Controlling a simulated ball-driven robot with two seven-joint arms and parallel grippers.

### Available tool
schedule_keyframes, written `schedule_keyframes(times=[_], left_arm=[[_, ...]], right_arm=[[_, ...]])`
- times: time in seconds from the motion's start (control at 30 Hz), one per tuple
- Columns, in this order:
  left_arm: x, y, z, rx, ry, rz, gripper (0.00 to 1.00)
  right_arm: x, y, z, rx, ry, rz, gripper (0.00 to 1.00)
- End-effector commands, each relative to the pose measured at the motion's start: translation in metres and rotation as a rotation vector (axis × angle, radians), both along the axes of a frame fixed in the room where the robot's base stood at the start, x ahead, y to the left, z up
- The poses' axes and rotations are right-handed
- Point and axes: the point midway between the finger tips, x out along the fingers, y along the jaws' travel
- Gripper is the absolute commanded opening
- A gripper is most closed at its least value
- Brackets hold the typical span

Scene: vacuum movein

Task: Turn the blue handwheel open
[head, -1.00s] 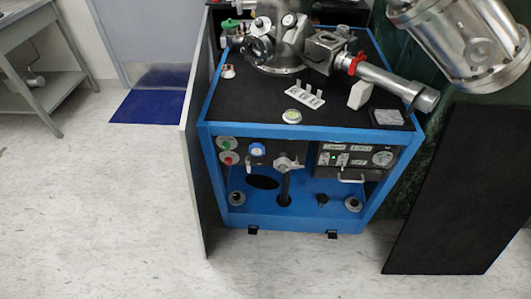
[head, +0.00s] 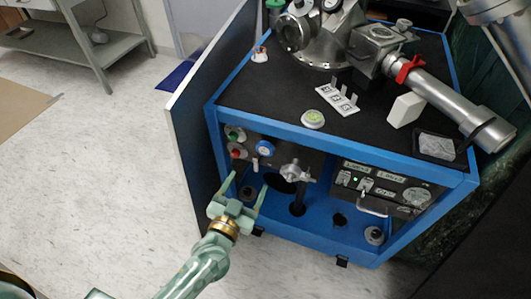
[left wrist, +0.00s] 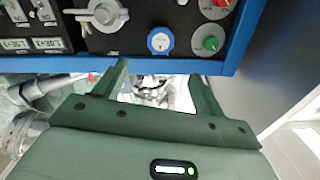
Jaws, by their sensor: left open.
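The blue handwheel (head: 265,148) is a small blue round with a pale centre, on the dark front panel of the blue-framed cart. In the left wrist view the blue handwheel (left wrist: 160,41) faces the camera, above the gap between my fingers. My left gripper (head: 248,184) is open and empty, below the handwheel in the head view and apart from it. Its two green fingers also show in the left wrist view (left wrist: 160,72). My right gripper is not in view.
Green and red knobs (head: 236,143) sit left of the handwheel, and a metal valve (head: 297,172) to its right. A control box (head: 382,187) is farther right. An upright panel (head: 200,130) stands along the cart's left side.

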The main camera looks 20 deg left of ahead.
Motion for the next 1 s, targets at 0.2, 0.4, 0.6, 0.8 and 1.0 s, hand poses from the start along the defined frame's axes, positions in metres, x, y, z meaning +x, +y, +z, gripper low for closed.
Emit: schedule_keyframes(times=[0.2,0.4,0.6,0.8,1.0], left_arm=[[0.058,-0.002,-0.006,-0.003,0.002,0.000,0.70],[0.099,-0.003,-0.005,-0.002,0.003,0.000,0.70],[0.118,-0.004,-0.002,-0.002,0.002,-0.001,0.70],[0.121,-0.004,-0.001,0.000,0.002,-0.002,0.70],[0.120,-0.004,-0.001,0.000,0.002,-0.002,0.45]], right_arm=[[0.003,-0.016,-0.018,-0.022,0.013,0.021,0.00],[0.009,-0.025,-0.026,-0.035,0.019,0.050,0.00],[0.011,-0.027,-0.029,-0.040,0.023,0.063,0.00],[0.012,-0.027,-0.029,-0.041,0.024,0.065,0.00],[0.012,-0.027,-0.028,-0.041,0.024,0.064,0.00]])
